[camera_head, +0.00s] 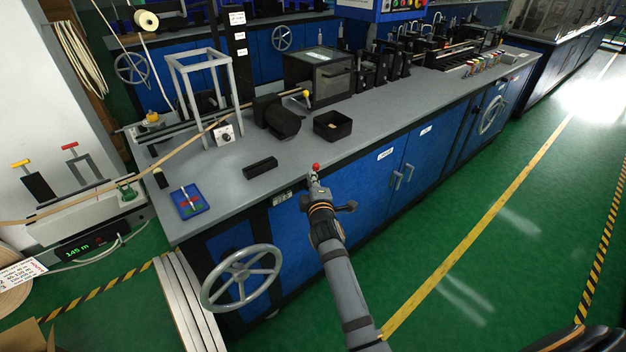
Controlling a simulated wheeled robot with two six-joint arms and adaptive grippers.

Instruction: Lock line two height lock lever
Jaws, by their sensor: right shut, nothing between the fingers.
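A small red knob (316,166), which looks like the end of a lever, shows at the front edge of the grey bench. Most of the lever below it is hidden by my gripper. I cannot read a label that names it as the line two height lock. My right gripper (315,180) is shut and empty, with its tips right at the red knob. I cannot tell whether they touch it. A small plate with writing (283,198) is on the bench front to the left of the gripper. My left gripper is not in view.
The bench top (370,118) carries a black open box (332,125), a dark motor-like cylinder (283,122) and a black block (260,167).

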